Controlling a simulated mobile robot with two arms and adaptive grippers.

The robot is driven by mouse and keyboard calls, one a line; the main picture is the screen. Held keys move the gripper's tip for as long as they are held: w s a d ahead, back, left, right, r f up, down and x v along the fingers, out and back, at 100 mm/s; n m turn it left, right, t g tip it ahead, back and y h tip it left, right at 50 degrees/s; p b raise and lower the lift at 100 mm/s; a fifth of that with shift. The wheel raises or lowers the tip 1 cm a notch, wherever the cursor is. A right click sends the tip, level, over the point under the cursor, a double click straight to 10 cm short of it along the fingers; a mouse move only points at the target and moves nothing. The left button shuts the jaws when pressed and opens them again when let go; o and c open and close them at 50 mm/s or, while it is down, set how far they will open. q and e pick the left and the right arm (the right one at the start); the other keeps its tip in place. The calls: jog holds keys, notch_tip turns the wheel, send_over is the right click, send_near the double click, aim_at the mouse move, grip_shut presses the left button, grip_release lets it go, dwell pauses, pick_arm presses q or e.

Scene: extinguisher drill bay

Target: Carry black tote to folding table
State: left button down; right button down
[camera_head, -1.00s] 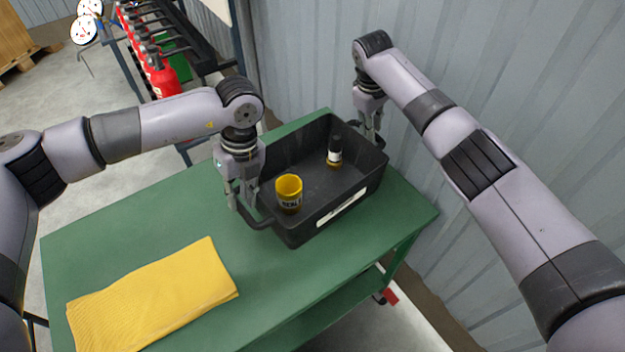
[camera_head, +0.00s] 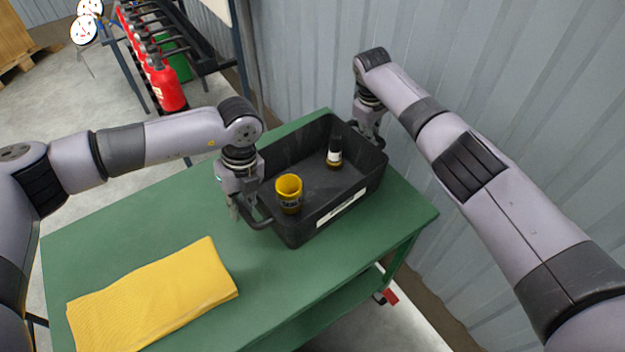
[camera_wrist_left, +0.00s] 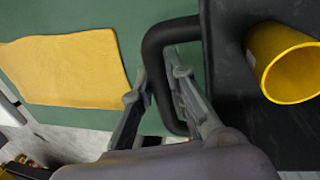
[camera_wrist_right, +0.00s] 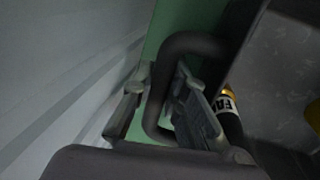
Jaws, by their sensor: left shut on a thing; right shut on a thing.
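The black tote (camera_head: 318,185) rests on the right part of a green table and has a white label on its front. A yellow cup (camera_head: 289,188) and a dark bottle with a white band (camera_head: 335,152) stand in it. My left gripper (camera_head: 243,213) is shut on the tote's left handle; the handle (camera_wrist_left: 152,75) passes between its fingers in the left wrist view. My right gripper (camera_head: 371,138) is shut on the far right handle, partly hidden in the head view. That handle (camera_wrist_right: 158,100) lies between its fingers in the right wrist view. No folding table is clearly identifiable.
A yellow folded cloth (camera_head: 152,296) lies on the front left of the green table (camera_head: 150,225). A corrugated wall (camera_head: 500,110) stands close behind and to the right. Red extinguishers (camera_head: 165,85) stand on a rack at the back left. Bare floor shows at the left.

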pick_arm(q)
jog(key=shift+w+r, duration=0.1)
pick_arm(e)
jog(key=shift+w+r, duration=0.1)
jog(key=shift+r, duration=0.05)
dwell(0.7)
